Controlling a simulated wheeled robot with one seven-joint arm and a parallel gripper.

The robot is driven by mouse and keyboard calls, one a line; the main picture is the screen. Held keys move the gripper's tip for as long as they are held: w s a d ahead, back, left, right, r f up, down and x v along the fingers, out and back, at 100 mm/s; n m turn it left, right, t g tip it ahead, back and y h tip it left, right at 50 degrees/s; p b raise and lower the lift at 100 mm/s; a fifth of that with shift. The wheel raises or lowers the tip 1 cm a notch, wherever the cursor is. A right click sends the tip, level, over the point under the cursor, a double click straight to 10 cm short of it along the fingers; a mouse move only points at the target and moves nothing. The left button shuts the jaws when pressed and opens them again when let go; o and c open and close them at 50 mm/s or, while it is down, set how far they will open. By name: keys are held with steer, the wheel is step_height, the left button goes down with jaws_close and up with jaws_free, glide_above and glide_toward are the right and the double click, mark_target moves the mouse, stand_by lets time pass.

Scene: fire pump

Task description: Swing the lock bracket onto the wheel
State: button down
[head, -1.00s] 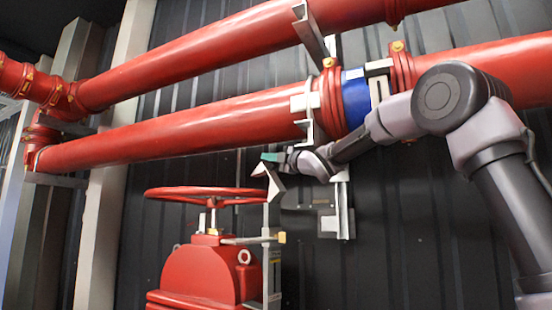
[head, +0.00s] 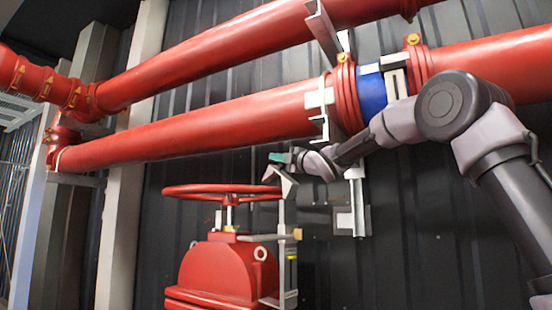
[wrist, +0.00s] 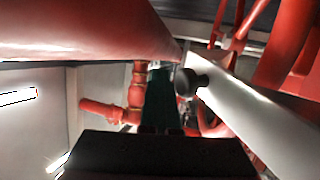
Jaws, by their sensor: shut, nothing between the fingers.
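The red handwheel (head: 222,191) lies level on top of the red valve (head: 220,268) in the head view. The lock bracket (head: 282,250) is a pale metal upright at the wheel's right side, with an angled plate (head: 287,185) at its top by the rim. I cannot tell whether that plate touches the wheel. My gripper (head: 273,157), with teal fingertips, is just above the plate and points left. It is shut and empty. In the wrist view the dark teal fingers (wrist: 160,105) show beside a pale bar with a dark round knob (wrist: 188,82).
Two large red pipes (head: 210,127) run across above the wheel, the lower one close over my gripper. A blue pipe band (head: 371,94) and pale brackets (head: 322,98) sit near my forearm. A dark ribbed wall (head: 420,230) stands behind.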

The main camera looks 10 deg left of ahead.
steer(key=shift+w+f, duration=0.15)
steer(key=shift+f, duration=0.25)
